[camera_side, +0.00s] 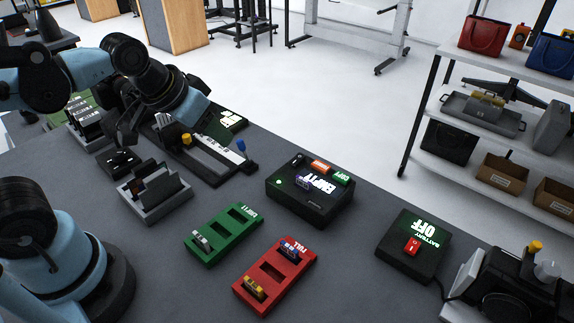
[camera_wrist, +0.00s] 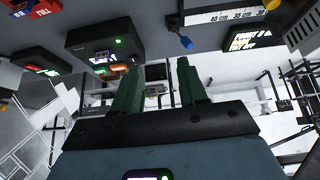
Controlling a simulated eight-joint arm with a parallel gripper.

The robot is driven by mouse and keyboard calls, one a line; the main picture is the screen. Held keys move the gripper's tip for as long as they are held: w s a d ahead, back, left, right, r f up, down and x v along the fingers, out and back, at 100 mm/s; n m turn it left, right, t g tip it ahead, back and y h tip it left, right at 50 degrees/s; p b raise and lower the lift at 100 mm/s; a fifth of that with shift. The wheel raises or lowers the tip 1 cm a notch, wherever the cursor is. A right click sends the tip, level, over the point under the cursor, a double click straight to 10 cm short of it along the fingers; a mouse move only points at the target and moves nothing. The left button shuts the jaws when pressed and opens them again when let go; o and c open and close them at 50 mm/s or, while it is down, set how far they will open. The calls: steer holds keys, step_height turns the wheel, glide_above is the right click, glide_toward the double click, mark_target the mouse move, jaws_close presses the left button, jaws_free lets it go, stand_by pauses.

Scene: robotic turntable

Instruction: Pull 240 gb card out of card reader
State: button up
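No label reading 240 GB can be made out. A grey rack (camera_side: 167,205) with dark upright cards stands at left on the table, and a small black device (camera_side: 119,161) lies just behind it. Which one is the card reader I cannot tell. My gripper (camera_side: 216,124) is raised above the back of the table, behind and to the right of the rack, apart from both. In the wrist view my gripper (camera_wrist: 157,82) shows two dark green fingers spread apart with nothing between them. The rack and the small device do not show there.
A black box with lit text (camera_side: 322,210) is mid-table; it also shows in the wrist view (camera_wrist: 88,42). A green tray (camera_side: 216,244), a red tray (camera_side: 262,298) and a battery switch box (camera_side: 428,235) are in front and right. A ruler slide (camera_side: 211,169) lies behind.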

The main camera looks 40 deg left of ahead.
steer(key=o, duration=0.4)
steer(key=w+d+r+g, duration=0.2)
steer(key=w+d, duration=0.1)
steer(key=w+d+r+g, duration=0.1)
steer(key=w+d, duration=0.1)
steer(key=shift+w+d, duration=0.1)
steer(key=shift+d, duration=0.15)
steer(key=g, duration=0.3)
glide_above(304, 179)
step_height(304, 179, down, 13)
steer(key=shift+r, duration=0.1)
steer(key=c, duration=1.1)
steer(key=shift+r, duration=2.5)
steer(key=shift+c, duration=0.4)
